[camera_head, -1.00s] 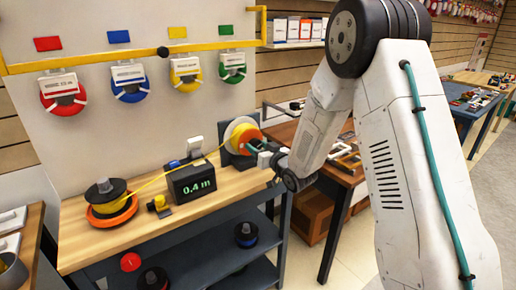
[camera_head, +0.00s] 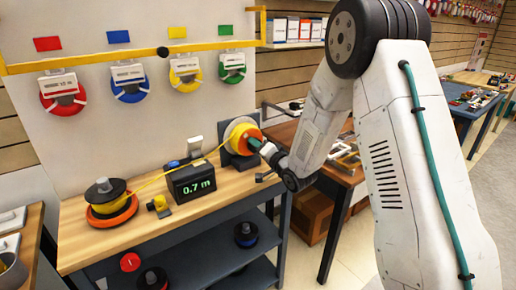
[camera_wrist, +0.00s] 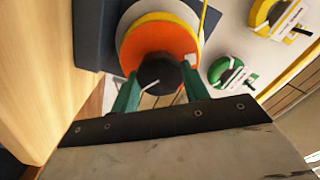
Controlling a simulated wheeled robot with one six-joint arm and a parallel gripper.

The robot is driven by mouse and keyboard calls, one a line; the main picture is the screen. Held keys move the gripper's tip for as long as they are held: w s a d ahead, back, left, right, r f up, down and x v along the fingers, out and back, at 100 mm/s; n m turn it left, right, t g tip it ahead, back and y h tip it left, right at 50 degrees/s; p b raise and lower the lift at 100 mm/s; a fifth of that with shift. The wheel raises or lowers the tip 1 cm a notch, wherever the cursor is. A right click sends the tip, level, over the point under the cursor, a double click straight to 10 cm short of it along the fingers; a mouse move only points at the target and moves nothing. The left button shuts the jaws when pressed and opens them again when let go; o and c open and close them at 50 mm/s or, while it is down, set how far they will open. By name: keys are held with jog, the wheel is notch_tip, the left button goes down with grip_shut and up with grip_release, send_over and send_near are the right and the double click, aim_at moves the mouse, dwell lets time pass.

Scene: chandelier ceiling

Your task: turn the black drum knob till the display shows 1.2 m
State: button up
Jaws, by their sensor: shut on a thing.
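The black drum knob (camera_wrist: 160,73) shows in the wrist view at the centre of an orange disc (camera_wrist: 158,42). My gripper (camera_wrist: 158,88) is shut on the knob, with one teal finger on each side of it. In the head view my gripper (camera_head: 264,149) meets the yellow and orange drum (camera_head: 240,138) at the right end of the bench; the knob is hidden there. The display (camera_head: 191,182) reads 0.7 m in green digits. A yellow strand (camera_head: 150,184) runs from the drum past the display to a spool (camera_head: 107,198) on the left.
The wooden bench (camera_head: 150,235) carries the display, the spool and a small yellow clamp (camera_head: 159,206). Several coloured spools hang on the wall panel behind, below a yellow rail (camera_head: 130,54). A lower shelf (camera_head: 220,270) holds more spools.

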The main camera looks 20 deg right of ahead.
jog(key=shift+d+m, duration=0.1)
jog(key=shift+m, duration=0.4)
jog(key=o, duration=1)
jog(key=shift+v, duration=3.9)
